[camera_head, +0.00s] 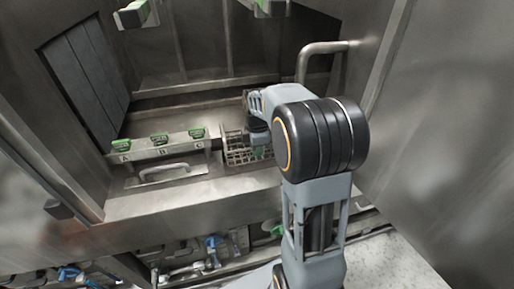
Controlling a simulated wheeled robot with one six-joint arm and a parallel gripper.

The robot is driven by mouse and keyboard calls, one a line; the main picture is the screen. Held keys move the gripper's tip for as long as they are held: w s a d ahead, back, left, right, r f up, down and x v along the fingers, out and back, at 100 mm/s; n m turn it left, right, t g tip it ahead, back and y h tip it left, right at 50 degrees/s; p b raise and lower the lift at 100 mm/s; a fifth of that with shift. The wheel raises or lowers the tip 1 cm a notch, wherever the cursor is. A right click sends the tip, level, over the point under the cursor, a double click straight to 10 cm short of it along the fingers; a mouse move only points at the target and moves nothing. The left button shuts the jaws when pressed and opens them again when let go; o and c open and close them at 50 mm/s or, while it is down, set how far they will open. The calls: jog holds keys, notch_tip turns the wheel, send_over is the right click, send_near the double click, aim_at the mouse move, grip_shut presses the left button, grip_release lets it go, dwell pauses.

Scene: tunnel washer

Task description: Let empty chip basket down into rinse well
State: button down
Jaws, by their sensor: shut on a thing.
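The chip basket (238,156) is a grey wire-mesh basket in the middle of the washer chamber, right of the row marked A, B and C. No contents show in the part of it that I can see. My gripper (258,142) is at the basket, shut on it, but its fingertips are mostly hidden behind my own arm. The right side of the basket is also hidden by my arm. An opening lies around or under the basket; I cannot tell how deep the basket sits in it, nor make out the rinse well clearly.
Green-topped clips stand on a ledge (160,151) labelled A, B, C. A bar handle (165,172) lies in front of it. A large bent handle (325,47) rises right of my arm. Green-tipped fittings (135,14) hang above. Steel walls enclose the chamber.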

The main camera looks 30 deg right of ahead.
aim_at(257, 161)
jog(key=shift+f+b, duration=2.05)
jog(key=shift+f, duration=0.95)
jog(key=c, duration=1.2)
grip_release()
jog(key=shift+f, duration=0.1)
